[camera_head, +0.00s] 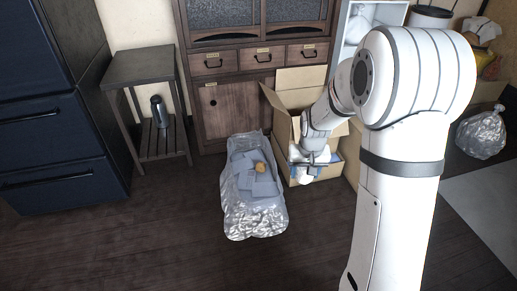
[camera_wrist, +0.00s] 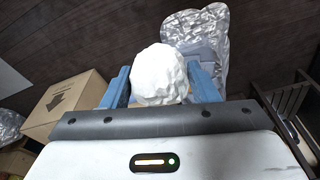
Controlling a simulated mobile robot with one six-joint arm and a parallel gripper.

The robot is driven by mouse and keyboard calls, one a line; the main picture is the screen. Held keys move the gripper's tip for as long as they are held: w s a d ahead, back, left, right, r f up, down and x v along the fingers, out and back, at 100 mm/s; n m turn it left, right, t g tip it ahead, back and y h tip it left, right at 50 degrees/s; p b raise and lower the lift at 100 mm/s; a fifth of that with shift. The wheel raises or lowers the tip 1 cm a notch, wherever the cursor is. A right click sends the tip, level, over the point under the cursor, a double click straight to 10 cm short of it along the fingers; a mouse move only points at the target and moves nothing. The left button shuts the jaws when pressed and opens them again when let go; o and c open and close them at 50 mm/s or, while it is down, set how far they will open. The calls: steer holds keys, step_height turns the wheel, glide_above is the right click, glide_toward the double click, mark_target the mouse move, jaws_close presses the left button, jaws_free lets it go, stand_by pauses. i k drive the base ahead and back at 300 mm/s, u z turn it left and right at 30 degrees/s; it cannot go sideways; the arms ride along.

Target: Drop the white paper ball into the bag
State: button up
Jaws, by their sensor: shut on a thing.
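My gripper (camera_head: 316,160) is shut on the white paper ball (camera_wrist: 160,76), with a blue finger on each side of it in the wrist view. In the head view the gripper is low in front of the open cardboard box, and the ball is small and partly hidden there. The bag (camera_head: 240,222) is silver and crinkled and lies open on the floor to the left of the gripper. Grey-blue pieces and a small orange-brown item lie in it. In the wrist view the bag (camera_wrist: 216,42) shows beyond the ball, partly covered by it.
The open cardboard box (camera_head: 285,133) stands right of the bag, against the wooden cabinet (camera_head: 240,105). A small side table (camera_head: 150,67) with a dark bottle (camera_head: 159,112) stands at left. Another silver bag (camera_head: 481,135) is at far right. The floor in front is clear.

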mark_target(242, 183)
steer(key=u, duration=0.05)
steer(key=i, duration=1.5)
steer(key=z, duration=0.05)
